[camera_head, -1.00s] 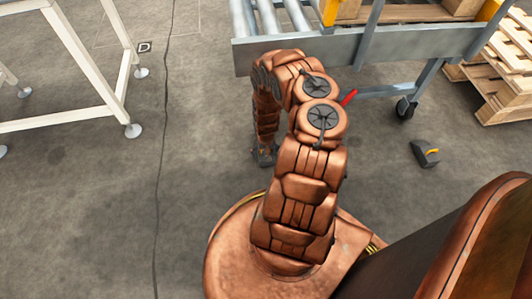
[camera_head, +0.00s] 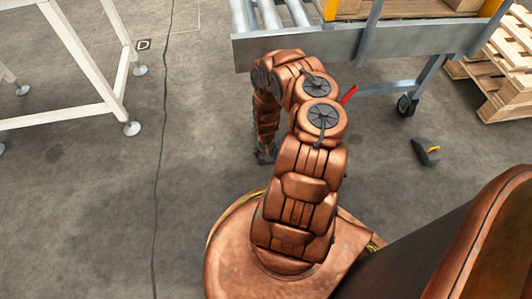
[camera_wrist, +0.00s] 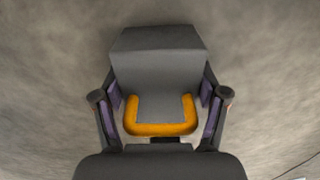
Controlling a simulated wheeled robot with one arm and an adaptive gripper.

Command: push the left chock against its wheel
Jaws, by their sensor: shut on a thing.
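In the wrist view a dark grey chock (camera_wrist: 158,65) with an orange handle (camera_wrist: 160,129) sits between the two fingers of my gripper (camera_wrist: 160,97). The purple pads are at its two sides, and my gripper is shut on it. In the head view my gripper (camera_head: 266,156) is low at the floor, in front of the roller conveyor's left part. The held chock is hard to make out there. The left wheel is hidden behind my arm, so I cannot tell its distance from the chock.
A roller conveyor (camera_head: 300,50) stands ahead, with a caster wheel (camera_head: 406,106) at its right. Another dark chock (camera_head: 426,152) with an orange handle lies apart from that wheel. Wooden pallets (camera_head: 500,75) are at the right. A white frame (camera_head: 95,65) stands left; floor between is clear.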

